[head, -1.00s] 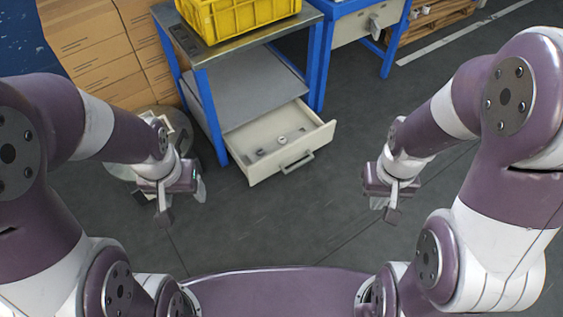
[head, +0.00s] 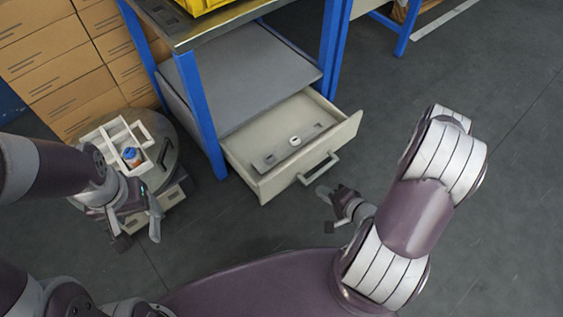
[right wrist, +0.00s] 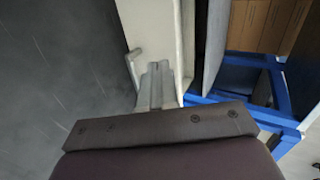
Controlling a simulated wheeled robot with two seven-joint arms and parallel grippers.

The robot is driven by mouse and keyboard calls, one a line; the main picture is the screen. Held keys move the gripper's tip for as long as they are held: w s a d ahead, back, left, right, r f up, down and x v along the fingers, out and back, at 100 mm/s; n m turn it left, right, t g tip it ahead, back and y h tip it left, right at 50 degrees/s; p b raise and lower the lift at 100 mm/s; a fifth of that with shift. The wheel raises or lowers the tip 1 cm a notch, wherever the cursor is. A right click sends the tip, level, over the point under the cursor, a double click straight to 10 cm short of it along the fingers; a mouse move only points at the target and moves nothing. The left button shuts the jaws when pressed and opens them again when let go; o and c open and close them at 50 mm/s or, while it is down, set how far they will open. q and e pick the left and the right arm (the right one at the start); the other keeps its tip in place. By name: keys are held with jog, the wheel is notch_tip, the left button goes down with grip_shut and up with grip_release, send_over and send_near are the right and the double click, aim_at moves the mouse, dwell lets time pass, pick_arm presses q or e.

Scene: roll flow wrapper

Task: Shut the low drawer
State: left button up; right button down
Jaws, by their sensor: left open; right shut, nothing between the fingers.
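The low drawer (head: 264,185) is a pale beige drawer under the blue-legged workbench. It is pulled out, with a bar handle (head: 319,170) on its front and a few small items inside. In the right wrist view the drawer front (right wrist: 163,40) stands just ahead of the fingers, with its handle (right wrist: 133,62) at their left. My right gripper (head: 326,193) is shut and empty, just in front of the drawer near the handle; whether it touches cannot be told. It also shows in the right wrist view (right wrist: 157,72). My left gripper (head: 140,225) is open and empty, left of the drawer.
A round stool (head: 172,150) with a white divided tray (head: 103,145) stands left of the bench. Cardboard boxes (head: 50,60) are stacked behind it. A yellow crate (head: 195,5) sits on the bench top. The floor at right is clear.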

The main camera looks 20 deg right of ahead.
jog(key=b, duration=0.8)
send_near(289, 167)
jog(key=x, duration=0.3)
jog(key=f+x, duration=0.1)
jog(key=x, duration=0.1)
jog(key=shift+s, duration=0.15)
jog(key=shift+w+a+r+m, duration=0.15)
jog(key=shift+w+a+m, duration=0.15)
jog(key=shift+w, duration=0.3)
jog(key=w+a, duration=0.3)
jog(key=w, duration=0.5)
jog(key=w+a+b, duration=0.1)
jog(key=w+a, duration=0.3)
jog(key=w, duration=0.4)
jog(key=shift+w, duration=0.3)
jog(key=shift+s+d, duration=0.1)
